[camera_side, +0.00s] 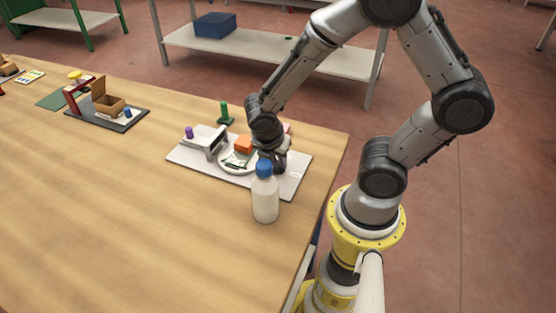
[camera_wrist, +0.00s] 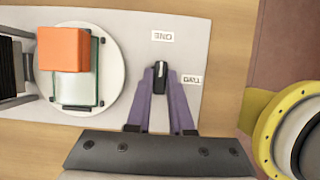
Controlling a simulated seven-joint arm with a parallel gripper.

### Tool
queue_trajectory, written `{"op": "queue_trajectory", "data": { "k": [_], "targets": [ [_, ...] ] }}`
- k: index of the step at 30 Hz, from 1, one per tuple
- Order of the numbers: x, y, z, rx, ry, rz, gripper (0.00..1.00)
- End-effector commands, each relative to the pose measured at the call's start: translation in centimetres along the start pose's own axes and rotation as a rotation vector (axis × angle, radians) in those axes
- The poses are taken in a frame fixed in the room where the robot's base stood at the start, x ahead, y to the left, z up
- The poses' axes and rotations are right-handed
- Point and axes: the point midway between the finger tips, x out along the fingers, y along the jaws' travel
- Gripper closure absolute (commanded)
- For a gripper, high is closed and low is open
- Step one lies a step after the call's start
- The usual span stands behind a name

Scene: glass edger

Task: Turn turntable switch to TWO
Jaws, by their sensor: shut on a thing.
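The turntable switch (camera_wrist: 159,77) is a small black knob on the light grey base board (camera_wrist: 215,20). My gripper (camera_wrist: 159,82) has its two purple fingers on either side of the knob and is shut on it. The knob's long axis runs up the wrist view, its far end towards the ONE label (camera_wrist: 162,36). The TWO label (camera_wrist: 191,79) lies right of the knob. The white round turntable (camera_wrist: 115,91) is to the left, carrying a glass plate (camera_wrist: 78,91) and an orange block (camera_wrist: 62,49). In the side view, my gripper (camera_side: 274,160) hides the switch.
A white bottle with a blue cap (camera_side: 265,197) stands close in front of my gripper. A grey bracket (camera_side: 214,144) and a purple knob (camera_side: 189,132) are at the board's left. A green post (camera_side: 225,113) stands behind. The table's front left is clear.

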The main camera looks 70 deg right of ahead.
Motion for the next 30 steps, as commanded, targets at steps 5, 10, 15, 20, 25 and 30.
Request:
{"op": "queue_trajectory", "data": {
  "k": [5, 10, 15, 20, 25, 30],
  "targets": [
    [-0.02, 0.05, -0.01, 0.013, 0.0, -0.004, 1.0],
    [-0.02, 0.08, 0.01, 0.064, 0.0, -0.027, 1.0],
    [0.01, 0.16, 0.0, 0.164, 0.0, -0.07, 1.0],
    [0.03, 0.27, 0.05, 0.295, 0.0, -0.124, 1.0],
    [0.05, 0.33, 0.08, 0.445, 0.0, -0.186, 1.0],
    [0.05, 0.44, 0.13, 0.596, 0.0, -0.248, 1.0]
  ]
}}
